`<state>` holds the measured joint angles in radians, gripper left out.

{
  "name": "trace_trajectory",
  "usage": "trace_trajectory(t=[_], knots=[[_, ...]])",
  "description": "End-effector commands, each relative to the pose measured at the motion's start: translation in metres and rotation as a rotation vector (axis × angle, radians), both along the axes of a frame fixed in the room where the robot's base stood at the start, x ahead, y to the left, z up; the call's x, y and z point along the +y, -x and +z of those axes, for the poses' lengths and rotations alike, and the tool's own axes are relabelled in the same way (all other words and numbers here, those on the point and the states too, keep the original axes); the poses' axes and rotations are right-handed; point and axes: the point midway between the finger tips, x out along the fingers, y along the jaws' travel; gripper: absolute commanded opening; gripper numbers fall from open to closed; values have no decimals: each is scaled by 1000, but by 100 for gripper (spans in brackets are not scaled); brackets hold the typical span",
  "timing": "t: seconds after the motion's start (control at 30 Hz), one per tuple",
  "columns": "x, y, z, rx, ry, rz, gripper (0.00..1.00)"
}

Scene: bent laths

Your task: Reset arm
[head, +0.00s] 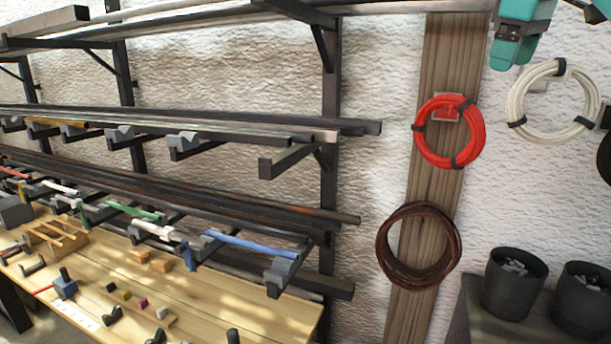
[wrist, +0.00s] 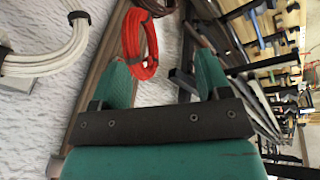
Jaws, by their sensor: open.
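My gripper (wrist: 163,80) shows in the wrist view with its two green fingers spread apart and nothing between them. Beyond the fingers, a red cable coil hangs on a wooden board. My gripper is held up in the air, away from the workbench (head: 255,307).
A red coil (head: 449,131), a brown coil (head: 384,246) and a white coil (head: 517,101) hang on the wall. Dark racks with long bars fill the left. Colored laths, including a blue one (head: 250,245), lie above the bench. Dark buckets (head: 512,290) stand at the lower right.

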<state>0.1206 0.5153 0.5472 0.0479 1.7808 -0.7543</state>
Motion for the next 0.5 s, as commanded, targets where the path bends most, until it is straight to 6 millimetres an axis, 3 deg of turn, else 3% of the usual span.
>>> trace_trajectory(t=[0.37,0.5], knots=[[17,4,-30,13,2,11,70],[29,8,-50,20,0,19,70]])
